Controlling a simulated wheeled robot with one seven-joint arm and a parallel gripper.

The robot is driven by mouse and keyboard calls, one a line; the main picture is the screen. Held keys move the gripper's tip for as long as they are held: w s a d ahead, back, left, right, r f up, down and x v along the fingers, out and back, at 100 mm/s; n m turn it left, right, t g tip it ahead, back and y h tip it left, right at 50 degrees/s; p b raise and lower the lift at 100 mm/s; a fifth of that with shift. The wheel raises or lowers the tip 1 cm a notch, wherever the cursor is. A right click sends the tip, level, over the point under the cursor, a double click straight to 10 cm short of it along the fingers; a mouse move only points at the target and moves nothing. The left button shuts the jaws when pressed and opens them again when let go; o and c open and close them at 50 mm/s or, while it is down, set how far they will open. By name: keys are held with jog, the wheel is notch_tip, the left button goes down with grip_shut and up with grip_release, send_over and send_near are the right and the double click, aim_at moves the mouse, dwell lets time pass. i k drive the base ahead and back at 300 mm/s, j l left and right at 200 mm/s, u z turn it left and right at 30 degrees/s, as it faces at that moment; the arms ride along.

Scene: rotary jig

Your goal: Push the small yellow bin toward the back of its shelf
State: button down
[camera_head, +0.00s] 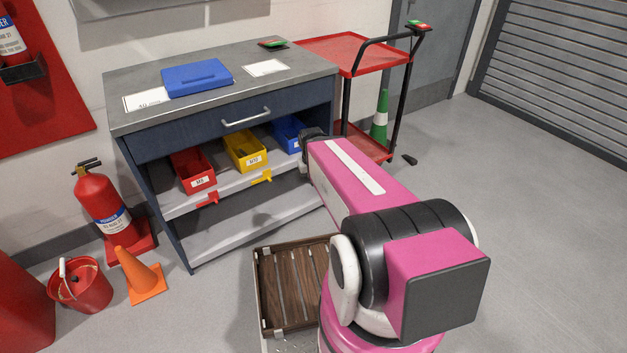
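The small yellow bin (246,150) stands upright on the upper shelf (232,179) of the blue-grey workbench. It is between a red bin (193,171) on its left and a blue bin (288,133) on its right. A white label is on its front, and a yellow tab (261,177) sits on the shelf edge below it. My pink arm reaches toward the bench from the lower right. Its dark end (312,140) is by the right side of the blue bin, apart from the yellow bin. My gripper's fingers cannot be made out.
A blue case (197,77) and papers lie on the bench top. A drawer (240,118) is above the shelf. A red cart (358,53) with a green cone stands right. A fire extinguisher (102,204), orange cone (138,274) and red bucket (80,284) stand left.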

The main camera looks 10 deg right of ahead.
aim_at(244, 139)
jog(key=k+j, duration=0.1)
jog(key=j, duration=0.95)
jog(key=k+j, duration=0.15)
jog(key=j, duration=0.4)
jog(key=k+j, duration=0.1)
jog(key=j, duration=0.45)
